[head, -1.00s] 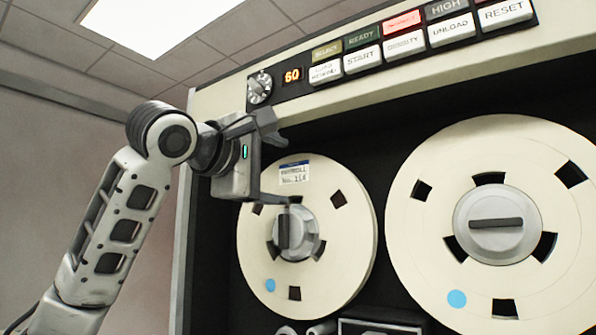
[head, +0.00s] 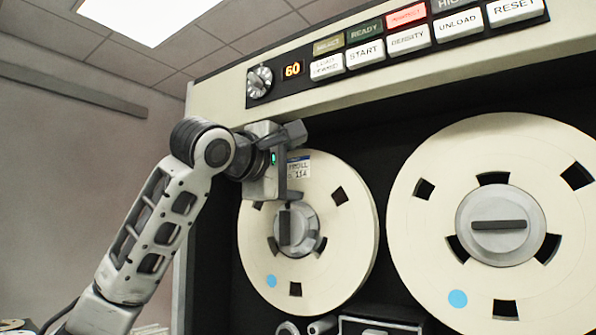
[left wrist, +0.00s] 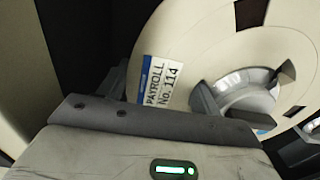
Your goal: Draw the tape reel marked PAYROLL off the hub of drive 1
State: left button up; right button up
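The PAYROLL reel (head: 347,232) is a cream disc on the left hub of the tape drive. Its white and blue label (head: 298,167) is partly behind my gripper; in the left wrist view the label (left wrist: 160,82) reads PAYROLL No. 114. The grey hub (head: 298,232) has a dark bar standing upright. My left gripper (head: 299,164) is open and empty at the reel's upper left. In the left wrist view its fingers lie either side of the label, one near the rim and one near the hub. I cannot tell whether they touch the reel. My right gripper is not in view.
A second cream reel (head: 415,228) sits on the right hub, whose bar (head: 499,225) lies level. Above are a knob (head: 259,82), a display showing 60 (head: 292,69) and a row of buttons (head: 409,37). Rollers (head: 322,326) lie below the left reel.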

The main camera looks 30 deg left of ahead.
pick_arm(q)
jog(key=c, duration=0.5)
jog(key=shift+r, duration=0.1)
jog(key=shift+c, duration=0.5)
jog(key=shift+r, duration=0.1)
jog(key=shift+s+a+b, duration=0.15)
jog(key=shift+s+b, duration=0.45)
jog(key=shift+s, duration=0.75)
jog(key=shift+s+a+b, duration=0.2)
jog(key=shift+s+b, duration=0.7)
jog(key=shift+s, duration=1.55)
jog(key=s+b, duration=0.3)
jog(key=s, duration=0.8)
jog(key=shift+a+f, duration=0.25)
jog(key=shift+a, duration=0.15)
